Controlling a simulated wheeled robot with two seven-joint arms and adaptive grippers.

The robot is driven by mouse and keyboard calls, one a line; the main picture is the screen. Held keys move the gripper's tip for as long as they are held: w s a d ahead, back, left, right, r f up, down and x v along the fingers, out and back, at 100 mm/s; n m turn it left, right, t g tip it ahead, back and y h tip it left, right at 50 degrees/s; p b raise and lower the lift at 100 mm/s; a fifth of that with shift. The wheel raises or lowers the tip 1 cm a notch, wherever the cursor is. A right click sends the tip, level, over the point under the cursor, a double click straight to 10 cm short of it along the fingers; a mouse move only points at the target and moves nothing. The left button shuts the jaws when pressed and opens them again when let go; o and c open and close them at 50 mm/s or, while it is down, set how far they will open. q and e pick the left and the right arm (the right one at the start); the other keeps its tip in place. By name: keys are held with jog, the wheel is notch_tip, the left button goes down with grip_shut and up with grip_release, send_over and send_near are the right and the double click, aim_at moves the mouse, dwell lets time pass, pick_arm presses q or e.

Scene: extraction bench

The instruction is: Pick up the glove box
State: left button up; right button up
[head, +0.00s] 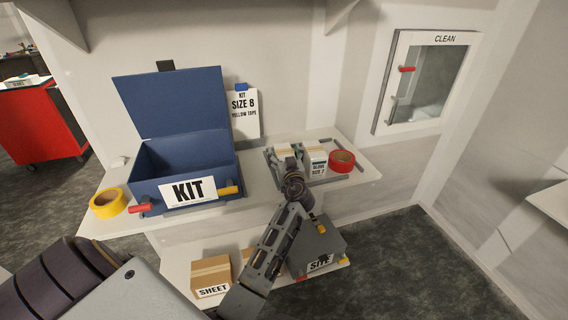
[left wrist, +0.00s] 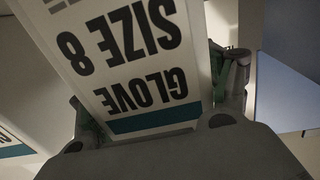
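A white glove box marked GLOVE SIZE 8 (left wrist: 140,60) fills the middle of the left wrist view, with a teal stripe along its near edge. My left gripper (left wrist: 155,95) has one finger on each side of this box, close against its sides; I cannot tell whether both press on it. In the head view my left gripper (head: 288,163) is at the shelf and hides most of that box (head: 281,148). A second glove box, marked SIZE 7 (head: 315,161), stands just right of it. My right gripper is not in view.
The boxes stand on a grey tray (head: 340,176) with red tape (head: 341,161). An open blue KIT box (head: 150,188) and yellow tape (head: 109,203) are left. A SHEET carton (head: 210,273) and a grey SITE case (head: 322,243) are below. A CLEAN cabinet (head: 384,92) hangs right.

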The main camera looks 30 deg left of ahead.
pick_arm(q)
jog(key=shift+r, duration=0.1)
jog(key=c, duration=0.7)
jog(key=shift+c, duration=0.2)
jog(key=shift+r, duration=0.15)
jog(key=shift+r, duration=4.85)
jog(key=shift+c, duration=0.2)
